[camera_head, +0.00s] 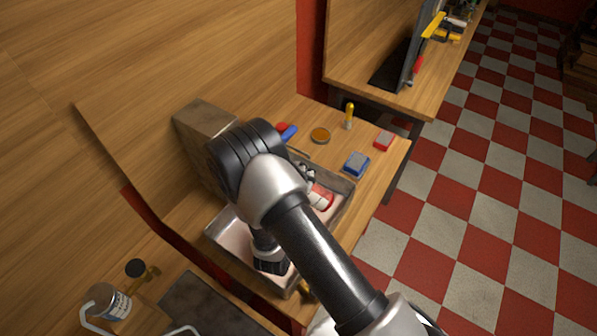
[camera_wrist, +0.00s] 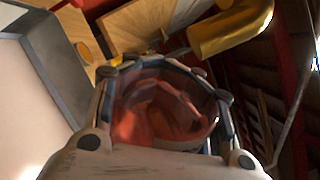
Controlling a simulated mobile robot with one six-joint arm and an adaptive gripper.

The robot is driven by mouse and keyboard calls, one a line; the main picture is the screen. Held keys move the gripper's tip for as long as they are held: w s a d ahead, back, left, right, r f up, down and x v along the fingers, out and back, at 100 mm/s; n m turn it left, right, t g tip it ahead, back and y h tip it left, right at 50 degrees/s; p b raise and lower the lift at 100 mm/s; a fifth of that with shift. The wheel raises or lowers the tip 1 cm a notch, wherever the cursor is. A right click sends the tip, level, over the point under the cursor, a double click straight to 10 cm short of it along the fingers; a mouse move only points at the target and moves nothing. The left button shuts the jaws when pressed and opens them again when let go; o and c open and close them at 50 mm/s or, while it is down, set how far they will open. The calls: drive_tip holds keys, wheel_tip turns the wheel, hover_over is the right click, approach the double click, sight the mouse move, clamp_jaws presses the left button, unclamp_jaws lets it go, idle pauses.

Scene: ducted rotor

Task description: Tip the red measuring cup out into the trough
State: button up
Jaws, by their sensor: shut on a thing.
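The red measuring cup (camera_head: 321,197) shows past my arm in the head view, over the right part of the trough (camera_head: 222,238). It looks tilted, with a pale patch on its side. In the wrist view the see-through red cup (camera_wrist: 160,112) fills the space between the fingers of my gripper (camera_wrist: 160,68), which is shut on it. My gripper also shows in the head view (camera_head: 308,178), partly hidden by my wrist. The trough is a shallow grey metal pan with a pale inside. My arm covers its middle. I cannot tell what the cup holds.
Behind the trough are a block (camera_head: 196,125), a round amber dish (camera_head: 320,136), a yellow-handled tool (camera_head: 349,117), a blue box (camera_head: 357,165) and a red box (camera_head: 384,140). A can (camera_head: 106,302) stands at lower left. The checkered floor at right is clear.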

drive_tip(key=shift+d+r+m, duration=0.15)
drive_tip(key=shift+r+m, duration=0.45)
drive_tip(key=shift+m, duration=0.2)
drive_tip(key=m+g+b, duration=0.1)
drive_tip(key=m, duration=0.6)
drive_tip(key=shift+r, duration=0.1)
drive_tip(key=f+m+b, duration=0.1)
drive_tip(key=m+b, duration=0.1)
drive_tip(key=shift+f+m+g, duration=0.1)
drive_tip(key=shift+m+g, duration=0.3)
